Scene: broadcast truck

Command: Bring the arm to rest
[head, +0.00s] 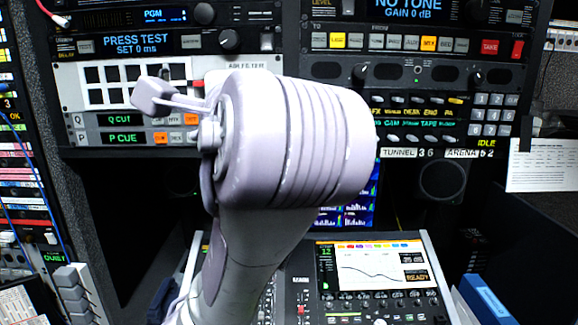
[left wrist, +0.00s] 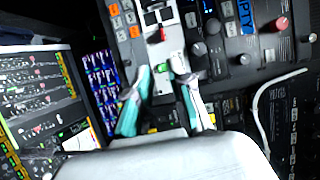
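One of my own arms fills the middle of the head view, rising from the bottom edge to a thick, rounded joint in front of the equipment rack; I cannot tell which arm it is. In the left wrist view my left gripper (left wrist: 162,64) shows two fingers with teal and white sides. The fingers stand apart with nothing visible between them, in front of panels of buttons and knobs. The large pale shape at the bottom of that view is part of the gripper or arm. My right gripper is in neither view.
A rack panel with a PRESS TEST display (head: 137,43) stands behind the arm. A console with a lit screen (head: 372,264) lies lower right. A blue binder (head: 483,299) is at the lower right edge. A white paper sheet (head: 542,165) hangs at right. A white cable (left wrist: 262,112) curves in the wrist view.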

